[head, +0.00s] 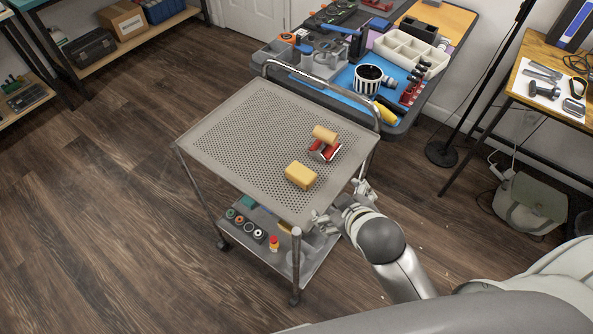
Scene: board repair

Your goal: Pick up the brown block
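A mesh-topped cart (235,130) stands in the middle of the head view. A small tan-brown block (324,134) lies on or against a red and grey object (323,150) near the cart's right edge. A larger yellow-tan block (300,175) lies on the mesh nearer to me. My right gripper (341,204) is at the cart's near right corner, with its fingers spread wide and nothing seen between them. It is apart from both blocks. My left gripper is not in view.
A workbench (402,125) with a striped mug (369,78), trays and tools stands behind the cart. The cart's lower shelf (318,262) holds several small round items. A lamp stand (441,153) and a wooden table (530,85) are on the right. The floor at left is clear.

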